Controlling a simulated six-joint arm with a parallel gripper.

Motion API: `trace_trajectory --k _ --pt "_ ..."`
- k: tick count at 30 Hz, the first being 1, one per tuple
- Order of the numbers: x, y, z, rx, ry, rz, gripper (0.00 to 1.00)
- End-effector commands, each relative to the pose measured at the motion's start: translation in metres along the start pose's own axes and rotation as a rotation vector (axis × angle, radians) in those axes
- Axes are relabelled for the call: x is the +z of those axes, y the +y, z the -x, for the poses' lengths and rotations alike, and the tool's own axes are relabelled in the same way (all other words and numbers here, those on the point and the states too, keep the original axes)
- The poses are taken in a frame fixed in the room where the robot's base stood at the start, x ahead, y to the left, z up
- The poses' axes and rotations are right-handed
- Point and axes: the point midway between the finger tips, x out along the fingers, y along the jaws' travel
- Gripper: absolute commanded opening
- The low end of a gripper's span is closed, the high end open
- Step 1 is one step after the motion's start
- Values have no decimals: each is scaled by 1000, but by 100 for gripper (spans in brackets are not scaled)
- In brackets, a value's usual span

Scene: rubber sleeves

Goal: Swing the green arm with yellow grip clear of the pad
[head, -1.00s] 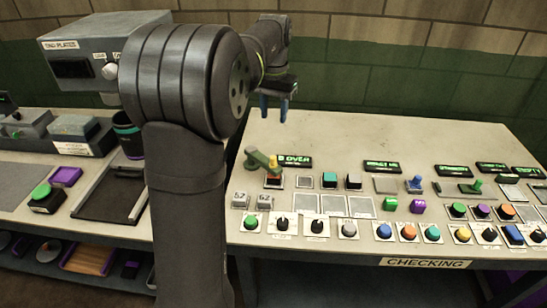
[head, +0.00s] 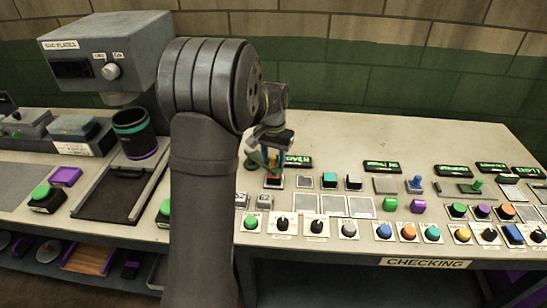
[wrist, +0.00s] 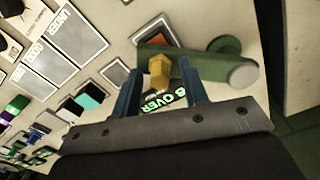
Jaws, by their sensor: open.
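The green arm (wrist: 197,76) shows in the wrist view, lying across the top middle, with a round pivot end at its right. Its yellow grip (wrist: 159,73) stands up near its left part. Part of an orange-red pad (wrist: 146,55) shows beside and under the arm. In the head view the green arm (head: 252,162) is partly hidden behind my gripper (head: 272,160). In the wrist view my gripper (wrist: 160,93) is open, with its two blue fingers on either side of the yellow grip. I cannot tell whether either finger touches it.
A lit green "OVER" sign (head: 298,161) stands close by my gripper. Several buttons, knobs and small panels (head: 334,206) spread to the right and front. The back of the checking table (head: 400,140) is clear.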

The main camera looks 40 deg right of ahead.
Motion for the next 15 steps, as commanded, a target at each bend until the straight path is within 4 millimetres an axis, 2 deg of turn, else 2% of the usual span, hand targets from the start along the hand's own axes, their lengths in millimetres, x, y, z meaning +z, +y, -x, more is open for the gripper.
trace_trajectory --k 7,8,13,15 --pt "0 0 -1 0 0 0 40" --pt "0 0 -1 0 0 0 36" --pt "0 0 -1 0 0 0 3" --pt "0 0 0 0 0 0 0"
